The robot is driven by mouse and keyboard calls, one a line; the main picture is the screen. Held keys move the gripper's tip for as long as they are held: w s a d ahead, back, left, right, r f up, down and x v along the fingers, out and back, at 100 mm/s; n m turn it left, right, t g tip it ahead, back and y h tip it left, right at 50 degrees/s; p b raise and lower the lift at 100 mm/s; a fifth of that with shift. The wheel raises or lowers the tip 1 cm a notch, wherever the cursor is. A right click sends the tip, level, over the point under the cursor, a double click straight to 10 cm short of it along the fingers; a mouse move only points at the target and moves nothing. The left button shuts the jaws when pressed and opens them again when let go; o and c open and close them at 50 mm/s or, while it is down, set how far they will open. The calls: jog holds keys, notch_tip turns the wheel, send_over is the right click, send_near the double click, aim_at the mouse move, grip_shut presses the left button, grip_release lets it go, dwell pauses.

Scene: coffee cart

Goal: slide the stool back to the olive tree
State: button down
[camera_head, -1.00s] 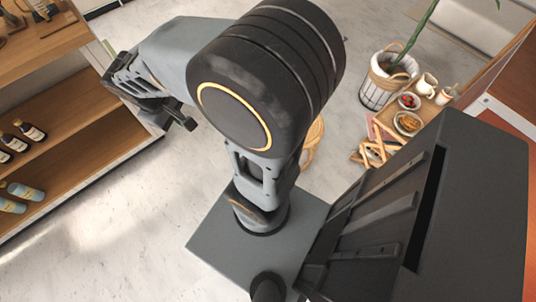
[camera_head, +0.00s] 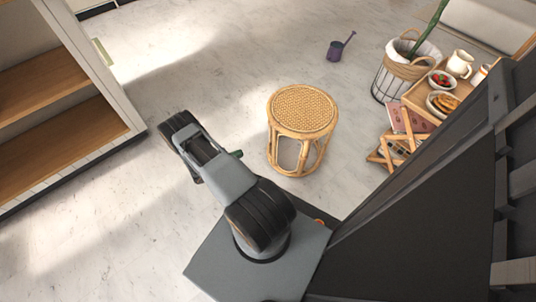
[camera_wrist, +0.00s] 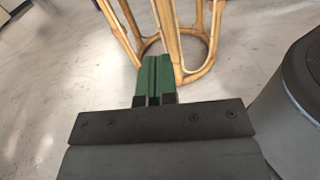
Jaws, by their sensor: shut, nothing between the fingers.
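The round rattan stool (camera_head: 302,108) stands upright on the floor in the middle of the head view, with a woven seat and bent cane legs. Its legs (camera_wrist: 172,40) fill the top of the wrist view. A potted plant in a white and wicker basket (camera_head: 392,82) stands at the upper right; only its green stem shows, so I cannot confirm it is the olive tree. My gripper (camera_head: 237,154) is low, just left of the stool. Its green fingers (camera_wrist: 154,78) are shut and empty, pointing at the legs. I cannot tell whether they touch.
A small folding wooden table (camera_head: 420,105) with bowls and a jug stands right of the stool, before the basket. A purple watering can (camera_head: 336,50) lies on the floor behind the stool. Wooden shelves (camera_head: 60,120) stand at the left.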

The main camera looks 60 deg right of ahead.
jog(key=n+b, duration=0.1)
send_near(272, 144)
jog(key=shift+h, duration=0.4)
jog(key=b+x, duration=0.2)
jog(key=x, duration=0.1)
jog(key=b+x, duration=0.1)
jog(key=x, duration=0.2)
jog(key=shift+s+a+f+b, duration=0.1)
jog(key=shift+s+a+b, duration=0.05)
jog(key=shift+s+b, duration=0.2)
jog(key=shift+x, duration=0.8)
jog(key=shift+w, duration=0.15)
